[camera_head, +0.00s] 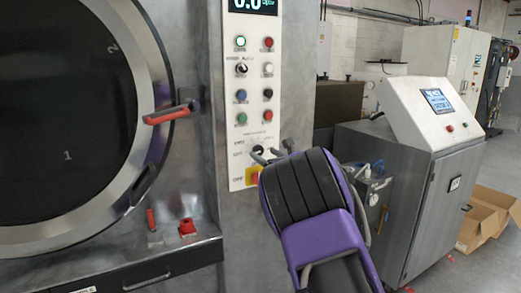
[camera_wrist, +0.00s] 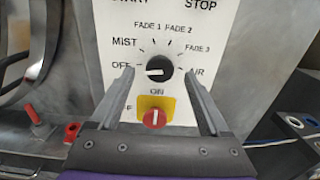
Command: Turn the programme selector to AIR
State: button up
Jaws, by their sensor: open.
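The programme selector (camera_wrist: 163,74) is a round black knob on the white panel. Its white pointer mark is on the left, toward OFF. AIR is printed to its right, with MIST and FADE 1 to 3 around the top. My gripper (camera_wrist: 159,70) is open, with one finger on each side of the knob and a gap on both sides. I cannot tell how far the fingertips are from the panel. In the head view the selector (camera_head: 257,150) shows beside my gripper (camera_head: 273,153), partly covered by it.
A red rotary switch on a yellow plate (camera_wrist: 143,103), marked ON, sits just below the selector, between my fingers. Buttons (camera_head: 241,95) line the panel above. The round door's red handle (camera_head: 168,115) juts out to the left. A grey cabinet (camera_head: 435,200) stands to the right.

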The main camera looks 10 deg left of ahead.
aim_at(259, 151)
jog(key=shift+p+x, duration=0.3)
jog(key=shift+x, duration=1.45)
grip_shut()
